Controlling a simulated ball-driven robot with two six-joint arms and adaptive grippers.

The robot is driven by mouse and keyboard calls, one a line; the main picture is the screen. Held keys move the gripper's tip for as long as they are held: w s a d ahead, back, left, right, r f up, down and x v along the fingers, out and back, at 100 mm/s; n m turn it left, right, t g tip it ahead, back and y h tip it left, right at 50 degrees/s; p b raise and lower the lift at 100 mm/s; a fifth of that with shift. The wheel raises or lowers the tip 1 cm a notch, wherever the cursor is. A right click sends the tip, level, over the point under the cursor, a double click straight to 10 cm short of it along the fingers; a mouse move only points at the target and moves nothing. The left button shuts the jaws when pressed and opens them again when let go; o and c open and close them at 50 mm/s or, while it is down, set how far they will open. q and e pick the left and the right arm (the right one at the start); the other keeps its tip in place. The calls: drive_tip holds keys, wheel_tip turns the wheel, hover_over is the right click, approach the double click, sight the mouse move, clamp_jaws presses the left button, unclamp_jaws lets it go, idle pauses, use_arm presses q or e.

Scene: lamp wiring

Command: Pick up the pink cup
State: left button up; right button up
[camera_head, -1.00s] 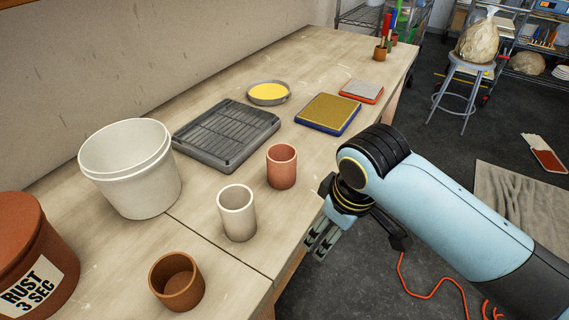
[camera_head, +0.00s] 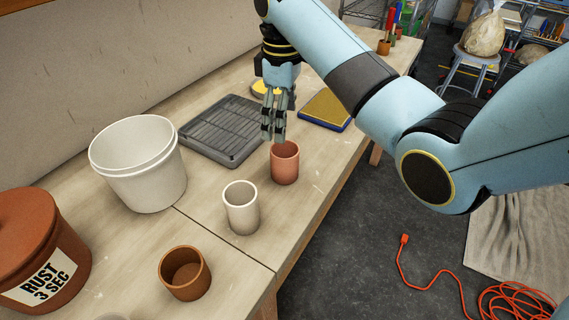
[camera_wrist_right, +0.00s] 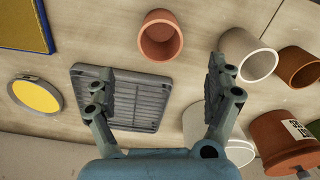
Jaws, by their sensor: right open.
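The pink cup (camera_head: 285,165) stands upright on the wooden table, just right of the white cup, in the head view. In the right wrist view the pink cup (camera_wrist_right: 160,37) shows from above, ahead of the fingers and between their lines. My right gripper (camera_head: 273,138) points down above the table, just behind and above the cup's rim. In the wrist view the right gripper (camera_wrist_right: 157,82) has its fingers wide apart with nothing between them. I cannot tell whether a finger touches the rim. My left gripper is not in view.
A white cup (camera_head: 240,210) and a brown cup (camera_head: 184,275) stand nearby. A white bucket (camera_head: 138,165), a grey ribbed tray (camera_head: 222,130), a blue-edged yellow pad (camera_head: 325,108) and a rust-labelled pot (camera_head: 40,250) surround them. The table edge runs right of the pink cup.

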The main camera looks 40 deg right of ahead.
sight(285, 152)
drive_tip(key=f, duration=0.5)
drive_tip(key=f+p, duration=0.1)
drive_tip(key=f, duration=0.3)
drive_tip(key=shift+s+d+f, duration=0.1)
drive_tip(key=shift+s+f, duration=0.1)
drive_tip(key=shift+f, duration=0.2)
drive_tip(key=c, duration=1.2)
drive_tip(key=shift+c, duration=0.7)
drive_tip(key=shift+r, duration=0.15)
